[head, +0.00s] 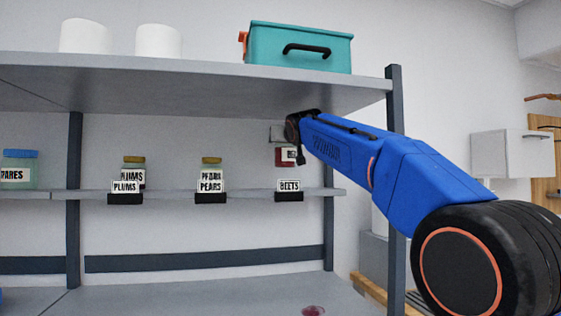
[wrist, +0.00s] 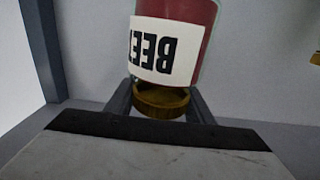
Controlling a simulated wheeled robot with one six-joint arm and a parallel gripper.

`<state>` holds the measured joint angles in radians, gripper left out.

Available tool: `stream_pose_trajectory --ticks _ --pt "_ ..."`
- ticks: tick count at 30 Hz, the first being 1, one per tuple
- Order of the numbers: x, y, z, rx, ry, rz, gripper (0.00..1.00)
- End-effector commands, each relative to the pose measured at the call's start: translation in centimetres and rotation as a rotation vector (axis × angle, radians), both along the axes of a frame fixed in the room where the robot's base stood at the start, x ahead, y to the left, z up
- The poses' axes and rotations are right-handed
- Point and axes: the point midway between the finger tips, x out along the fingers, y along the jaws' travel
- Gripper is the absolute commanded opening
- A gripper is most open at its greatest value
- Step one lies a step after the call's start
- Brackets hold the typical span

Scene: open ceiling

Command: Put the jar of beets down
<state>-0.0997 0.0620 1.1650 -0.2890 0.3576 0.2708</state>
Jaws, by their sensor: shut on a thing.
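The jar of beets (head: 285,157) is red with a white label and hangs at the shelf's right end, in the bay behind the BEETS card (head: 289,185). In the head view its bottom shows above the card, with a gap. In the wrist view the jar (wrist: 205,40) appears inverted, its gold lid (wrist: 160,100) between the two grey fingers of my gripper (wrist: 160,103). My gripper is shut on the lid. In the head view my arm hides part of the gripper and jar.
The middle shelf (head: 255,194) also holds jars of pears (head: 211,163), plums (head: 134,163) and a blue-lidded jar (head: 20,154). The upper shelf (head: 200,75) is close above my arm. A dark upright (head: 394,90) stands right. A dark red round thing (head: 313,311) lies below.

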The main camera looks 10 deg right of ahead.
Motion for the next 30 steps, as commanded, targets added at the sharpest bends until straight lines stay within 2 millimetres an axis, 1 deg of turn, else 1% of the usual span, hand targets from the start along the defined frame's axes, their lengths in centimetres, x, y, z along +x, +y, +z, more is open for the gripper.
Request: stream_pose_trajectory --ticks 1,9,18,25,30 --pt "0.5 0.0 0.1 0.0 -0.001 0.0 0.02" --pt "2.3 0.0 0.0 0.001 -0.002 0.0 0.02" --pt "2.1 0.0 -2.5 0.0 -0.002 0.0 0.02" --pt "2.1 0.0 -3.8 0.0 -0.002 0.0 0.02" --pt "2.1 0.0 -5.9 0.0 0.0 0.0 0.02"
